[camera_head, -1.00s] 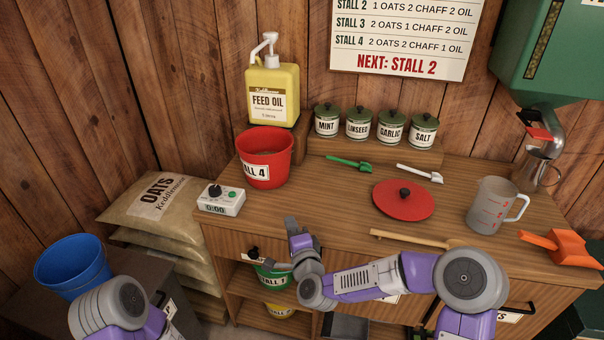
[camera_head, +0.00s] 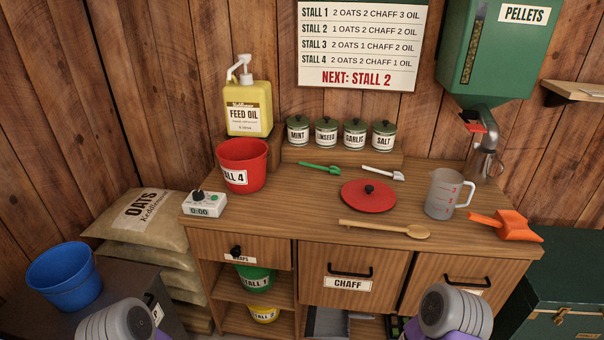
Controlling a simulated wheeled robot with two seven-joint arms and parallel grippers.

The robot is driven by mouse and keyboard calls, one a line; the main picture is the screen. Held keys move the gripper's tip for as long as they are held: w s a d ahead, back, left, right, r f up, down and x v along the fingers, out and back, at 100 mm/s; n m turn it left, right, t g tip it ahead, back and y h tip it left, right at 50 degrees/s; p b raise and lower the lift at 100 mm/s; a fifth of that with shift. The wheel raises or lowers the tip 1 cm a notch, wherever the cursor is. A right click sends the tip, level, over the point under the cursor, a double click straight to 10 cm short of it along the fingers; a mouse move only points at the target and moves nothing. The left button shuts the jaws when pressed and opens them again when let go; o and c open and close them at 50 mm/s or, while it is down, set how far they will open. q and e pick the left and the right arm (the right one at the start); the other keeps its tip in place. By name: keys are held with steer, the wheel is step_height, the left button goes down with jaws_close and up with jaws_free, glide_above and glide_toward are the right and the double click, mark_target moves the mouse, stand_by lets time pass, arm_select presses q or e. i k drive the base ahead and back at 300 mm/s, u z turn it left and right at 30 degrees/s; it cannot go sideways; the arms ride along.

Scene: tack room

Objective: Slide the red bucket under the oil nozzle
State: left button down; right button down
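The red bucket (camera_head: 242,160) stands upright and open on the wooden counter, its label partly turned and reading "ALL 4". The yellow feed oil bottle (camera_head: 248,108) stands behind it on a small wooden block. Its white pump nozzle (camera_head: 238,68) points forward and left, above the back of the bucket in the picture; I cannot tell whether the tip lies over the bucket's opening. Only grey and purple links of my two arms show at the bottom edge. Both grippers are out of view, and nothing of mine touches the bucket.
A timer box (camera_head: 204,205) sits just left of the bucket near the counter's front. A red lid (camera_head: 369,195), wooden spoon (camera_head: 385,229), measuring jug (camera_head: 445,195) and orange scoop (camera_head: 505,225) lie to the right. A blue bucket (camera_head: 65,276) stands lower left. Counter front before the bucket is clear.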

mark_target(244, 166)
steer(key=z, duration=0.4)
steer(key=k, duration=0.95)
steer(key=u, duration=0.3)
steer(key=i, duration=1.8)
steer(key=z, duration=1)
